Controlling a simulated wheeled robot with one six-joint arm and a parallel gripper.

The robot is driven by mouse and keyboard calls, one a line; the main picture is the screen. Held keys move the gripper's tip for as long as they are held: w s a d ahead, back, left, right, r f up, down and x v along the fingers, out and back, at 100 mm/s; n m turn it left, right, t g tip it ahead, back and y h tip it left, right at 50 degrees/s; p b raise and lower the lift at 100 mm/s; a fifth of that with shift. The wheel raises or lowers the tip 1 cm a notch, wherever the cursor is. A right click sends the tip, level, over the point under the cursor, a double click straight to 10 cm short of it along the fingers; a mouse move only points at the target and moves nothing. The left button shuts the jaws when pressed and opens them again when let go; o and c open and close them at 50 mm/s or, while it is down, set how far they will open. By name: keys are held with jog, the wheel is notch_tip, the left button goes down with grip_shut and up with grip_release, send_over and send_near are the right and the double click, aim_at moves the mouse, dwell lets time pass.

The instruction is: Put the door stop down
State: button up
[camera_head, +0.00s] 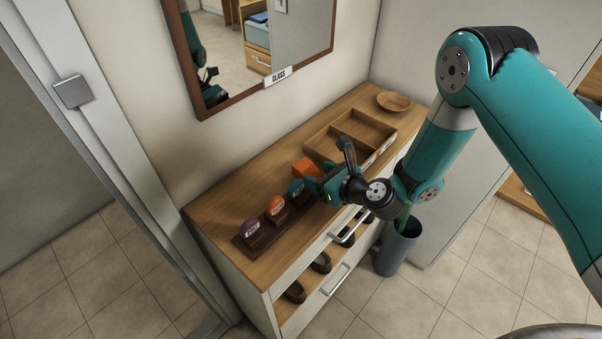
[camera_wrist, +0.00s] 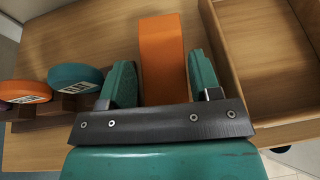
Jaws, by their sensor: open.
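The door stop, an orange wedge (camera_head: 305,168), rests on the wooden cabinet top (camera_head: 232,199) between the dark rack and the wooden tray. In the wrist view the orange wedge (camera_wrist: 162,45) lies straight ahead, its near part between my two teal fingers. My gripper (camera_head: 312,186) is low over the cabinet top; in the wrist view my gripper (camera_wrist: 160,75) is open, with a gap showing beside the wedge. The underside of the wedge is hidden, and I cannot tell whether a finger touches it.
A dark rack (camera_head: 262,242) with purple, orange and teal round-topped pieces stands left of the wedge. A divided wooden tray (camera_head: 345,133) is close on the right, with a bowl (camera_head: 394,101) beyond. A mirror (camera_head: 255,45) hangs behind. A grey bin (camera_head: 396,250) stands on the floor.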

jog(key=shift+w+a+f, duration=0.2)
jog(key=shift+w+f, duration=0.05)
jog(key=shift+w, duration=0.2)
jog(key=shift+w+a+f, duration=0.2)
jog(key=shift+w+f, duration=0.05)
jog(key=shift+w, duration=0.15)
jog(key=shift+a, duration=0.1)
jog(key=shift+s+a, duration=0.1)
jog(key=c, duration=0.9)
jog(key=shift+r, duration=0.15)
